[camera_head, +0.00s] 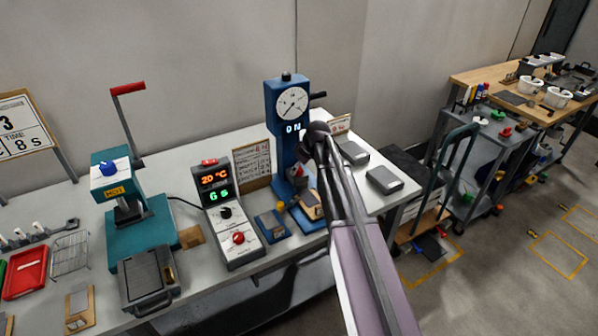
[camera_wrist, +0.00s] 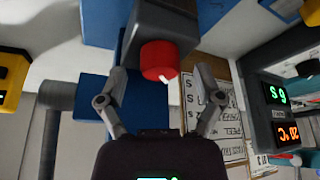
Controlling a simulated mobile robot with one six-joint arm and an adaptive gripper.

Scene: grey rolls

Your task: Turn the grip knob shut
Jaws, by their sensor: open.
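The red grip knob (camera_wrist: 158,60) has a white mark and sits on the end of a grey block (camera_wrist: 160,25) in the wrist view. In the head view, a bit of red shows at the blue press (camera_head: 283,140), partly hidden by my arm. My gripper (camera_wrist: 160,73) is open and empty. Its fingers stand apart, one to the left and one to the right of the knob in the wrist view. I cannot tell whether the fingertips touch it. In the head view my gripper (camera_head: 304,153) is at the press column, mostly hidden by my wrist.
A controller box (camera_head: 228,215) with lit displays and its own red knob stands left of the press. A teal heat press (camera_head: 133,225) is farther left. Paper cards (camera_wrist: 208,110) stand behind the right finger. Grey blocks (camera_head: 384,180) lie right of my arm.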

